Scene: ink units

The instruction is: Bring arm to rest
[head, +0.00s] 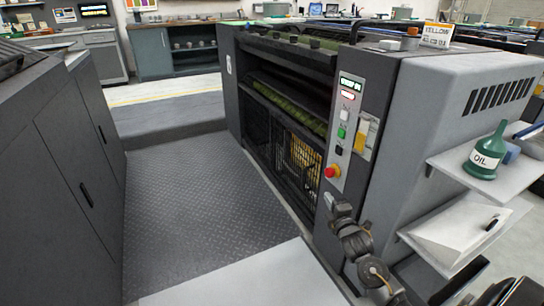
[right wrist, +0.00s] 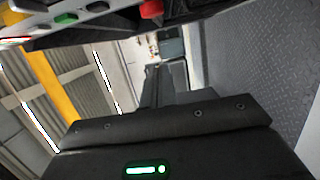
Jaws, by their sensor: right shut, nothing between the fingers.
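My right gripper (head: 335,203) is in front of the ink unit's dark end post, just below the red stop button (head: 332,171) on its control panel (head: 346,130). In the right wrist view the gripper (right wrist: 170,80) is shut and holds nothing. The red button (right wrist: 151,9) and a green button (right wrist: 66,18) show at the top of that view. My right arm (head: 372,262) comes up from the bottom right. My left gripper is not in view.
The grey ink unit (head: 440,105) stands at the right, with side shelves (head: 480,160) holding a green oil can (head: 485,152) and a pen (head: 491,225). A grey cabinet (head: 70,170) stands at the left. The treadplate floor (head: 190,215) between them is clear.

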